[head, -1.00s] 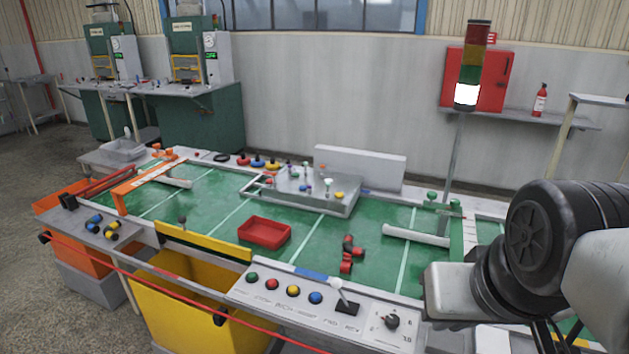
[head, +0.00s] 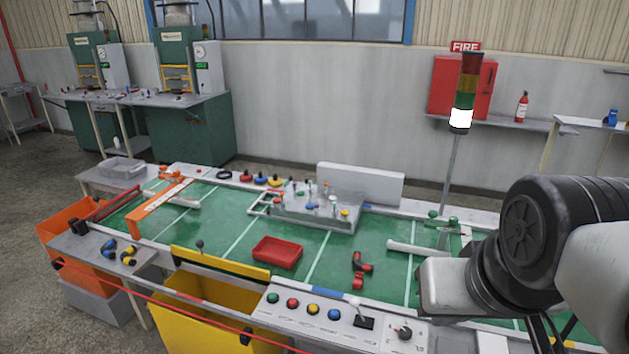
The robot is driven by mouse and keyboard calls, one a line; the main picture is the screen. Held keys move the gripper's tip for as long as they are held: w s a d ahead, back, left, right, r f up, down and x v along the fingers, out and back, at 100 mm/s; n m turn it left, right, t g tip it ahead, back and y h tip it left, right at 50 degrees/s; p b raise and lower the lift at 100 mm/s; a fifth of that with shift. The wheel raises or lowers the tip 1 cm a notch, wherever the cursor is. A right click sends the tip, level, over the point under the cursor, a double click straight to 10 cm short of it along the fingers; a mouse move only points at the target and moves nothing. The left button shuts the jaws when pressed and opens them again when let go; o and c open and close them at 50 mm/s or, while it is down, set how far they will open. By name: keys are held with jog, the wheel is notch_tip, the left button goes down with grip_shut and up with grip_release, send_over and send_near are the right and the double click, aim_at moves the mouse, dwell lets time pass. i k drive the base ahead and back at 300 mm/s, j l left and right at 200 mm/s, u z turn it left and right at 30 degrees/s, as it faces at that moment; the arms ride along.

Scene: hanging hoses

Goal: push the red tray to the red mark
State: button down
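The red tray (head: 277,252) is a shallow, empty rectangular tray. It lies flat on the green table top (head: 335,262), near the front edge and just behind the yellow panel. No clear red mark shows on the green surface; I cannot tell which red patch it is. My arm (head: 525,245) comes in from the right, over the right part of the table. Its fingers are not in view, and nothing of mine touches the tray.
A red and black tool (head: 362,270) lies right of the tray. A grey block with knobs (head: 315,212) stands behind it. A button panel (head: 325,318) and yellow bin (head: 225,315) are in front. An orange bar (head: 158,207) crosses the table's left part. Green surface between them is clear.

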aim_at(276, 252)
jog(key=i+j, duration=0.15)
jog(key=j, duration=0.25)
jog(key=i+j+z, duration=0.15)
jog(key=j, duration=0.3)
jog(key=i+j, duration=0.15)
jog(key=j, duration=0.3)
jog(key=i+j+z, duration=0.15)
jog(key=j, duration=0.7)
jog(key=i+j+z, duration=0.15)
jog(key=j, duration=0.35)
